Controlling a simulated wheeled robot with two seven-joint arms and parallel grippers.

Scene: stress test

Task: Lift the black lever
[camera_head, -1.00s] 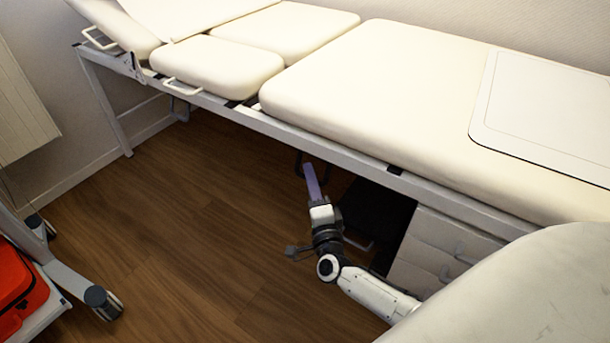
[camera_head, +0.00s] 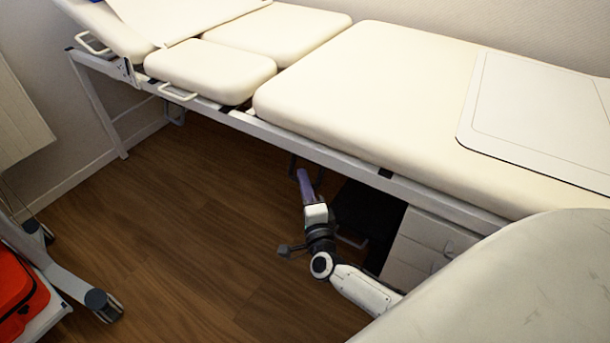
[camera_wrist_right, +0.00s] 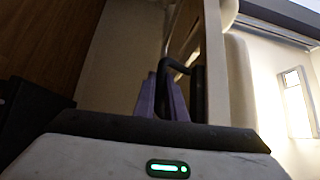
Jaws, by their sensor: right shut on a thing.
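The black lever (camera_wrist_right: 176,66) is a thin, dark, bent bar under the bed's side, seen in the right wrist view. In the head view the lever (camera_head: 292,165) shows as a small dark piece below the bed rail. My right gripper (camera_head: 303,174), with purple fingers, reaches up to it below the rail. In the right wrist view the right gripper (camera_wrist_right: 165,98) has its fingers on both sides of the lever's lower end and is shut on it. The fingers hide part of the lever. My left gripper is not in view.
The cream padded bed (camera_head: 380,90) stands above the gripper on a grey frame rail (camera_head: 330,158). A white drawer unit (camera_head: 425,240) and a dark recess are right of the gripper. A wheeled cart (camera_head: 60,270) with a red bag stands at the left. The wood floor between is clear.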

